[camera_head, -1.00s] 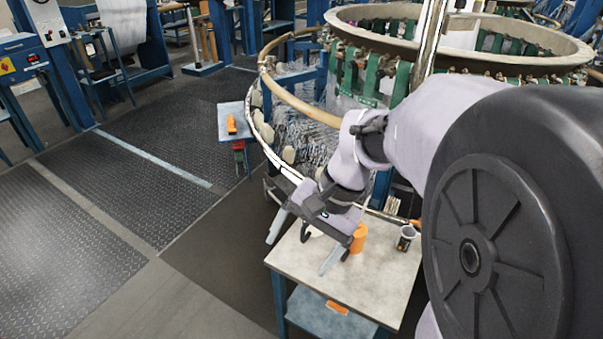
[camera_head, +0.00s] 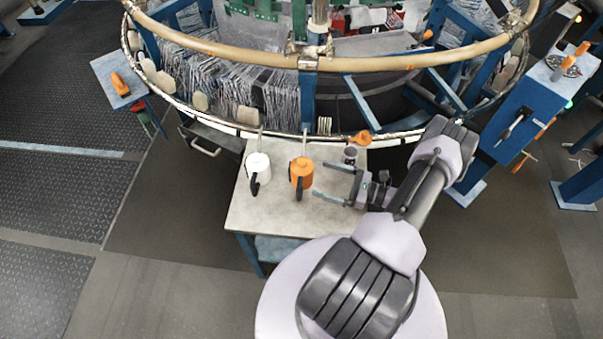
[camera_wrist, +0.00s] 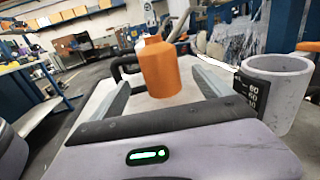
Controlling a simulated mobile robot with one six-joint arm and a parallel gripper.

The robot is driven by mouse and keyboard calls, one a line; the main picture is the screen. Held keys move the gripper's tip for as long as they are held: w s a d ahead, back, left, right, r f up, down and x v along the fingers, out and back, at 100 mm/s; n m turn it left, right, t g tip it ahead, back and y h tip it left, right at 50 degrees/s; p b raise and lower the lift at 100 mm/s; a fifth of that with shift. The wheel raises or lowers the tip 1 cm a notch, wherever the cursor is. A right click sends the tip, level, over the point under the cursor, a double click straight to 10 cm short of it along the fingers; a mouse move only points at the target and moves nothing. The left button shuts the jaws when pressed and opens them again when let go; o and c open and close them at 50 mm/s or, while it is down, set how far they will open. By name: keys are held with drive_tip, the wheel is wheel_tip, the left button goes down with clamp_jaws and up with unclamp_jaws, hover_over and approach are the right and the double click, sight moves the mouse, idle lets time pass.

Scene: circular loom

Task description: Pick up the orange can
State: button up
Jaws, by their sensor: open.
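The orange can (camera_head: 302,169) stands upright on the small table (camera_head: 285,217), with a dark handle on its near side in the head view. My gripper (camera_head: 317,179) is open and empty just right of the can, with its fingers pointing left towards it. In the wrist view, the orange can (camera_wrist: 161,70) appears in the gap between the two fingers (camera_wrist: 163,84), with its black handle to the left.
A white can (camera_head: 258,167) with a black handle stands left of the orange can. A grey cup with markings (camera_wrist: 277,85) is close to the right finger; it also shows in the head view (camera_head: 351,154). The loom ring (camera_head: 310,64) curves behind the table. The table's front is clear.

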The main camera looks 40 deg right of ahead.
sight(304, 164)
drive_tip(key=b+x, duration=0.1)
drive_tip(key=x, duration=0.7)
drive_tip(key=shift+w+a+r+b, duration=0.1)
drive_tip(key=shift+w+r+b, duration=0.1)
drive_tip(key=shift+b, duration=0.2)
drive_tip(key=c, duration=1.8)
drive_tip(key=shift+r, duration=0.1)
drive_tip(key=r, duration=0.1)
drive_tip(key=r+p, duration=0.1)
drive_tip(key=s+r+p, duration=0.1)
drive_tip(key=shift+d+r, duration=0.3)
drive_tip(key=shift+d, duration=0.05)
drive_tip(key=v, duration=0.5)
drive_tip(key=p+v, duration=0.1)
drive_tip(key=v, duration=0.4)
drive_tip(key=d+r+p+v, duration=0.1)
drive_tip(key=v, duration=0.3)
drive_tip(key=shift+d, duration=0.3)
